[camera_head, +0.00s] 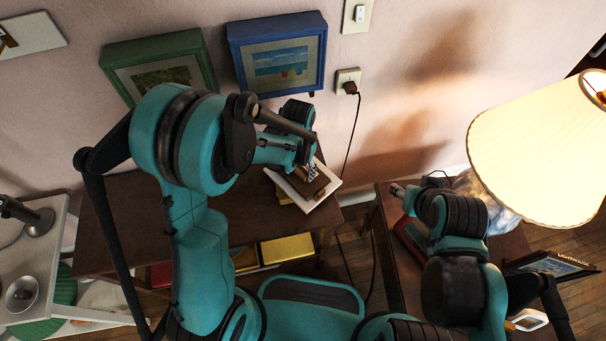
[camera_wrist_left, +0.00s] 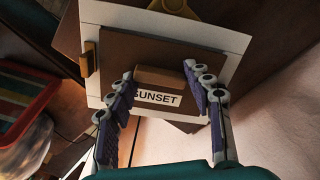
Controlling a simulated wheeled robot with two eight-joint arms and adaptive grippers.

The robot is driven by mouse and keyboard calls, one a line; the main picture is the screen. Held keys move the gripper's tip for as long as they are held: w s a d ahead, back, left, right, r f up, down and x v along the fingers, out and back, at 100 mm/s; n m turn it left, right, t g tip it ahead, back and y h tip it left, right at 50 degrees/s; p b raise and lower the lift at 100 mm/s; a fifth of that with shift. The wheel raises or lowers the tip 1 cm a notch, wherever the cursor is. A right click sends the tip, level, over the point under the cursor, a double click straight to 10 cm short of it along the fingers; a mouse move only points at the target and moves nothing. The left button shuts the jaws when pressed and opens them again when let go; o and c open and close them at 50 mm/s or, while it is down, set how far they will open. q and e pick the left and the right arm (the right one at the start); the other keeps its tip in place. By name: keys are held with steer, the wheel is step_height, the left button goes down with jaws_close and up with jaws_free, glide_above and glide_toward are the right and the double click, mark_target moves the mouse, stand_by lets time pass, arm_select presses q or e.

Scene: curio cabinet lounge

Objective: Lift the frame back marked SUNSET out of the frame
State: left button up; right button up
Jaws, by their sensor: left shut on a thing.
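The frame back marked SUNSET (camera_wrist_left: 184,101) is a brown board with a wooden grip (camera_wrist_left: 160,77) on it. It lies over a white frame (camera_wrist_left: 106,18), whose borders show around it; I cannot tell whether the board is clear of the frame. My left gripper (camera_wrist_left: 158,72) is shut on the grip, one finger at each end. In the head view the white frame (camera_head: 326,199) is on the dark table, and my left gripper (camera_head: 309,173) is over the brown back, partly hiding it. My right gripper (camera_head: 397,189) is near the right-hand table, its fingers too small to read.
A lit lamp (camera_head: 535,145) is at the right. A frame lettered LIGHTHOUSE (camera_head: 570,262) is below it. A cord hangs from the wall socket (camera_head: 347,76).

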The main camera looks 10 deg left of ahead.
mark_target(300, 172)
arm_select(q)
steer(key=shift+r, duration=0.15)
steer(key=shift+r+p, duration=1.25)
steer(key=shift+r, duration=0.45)
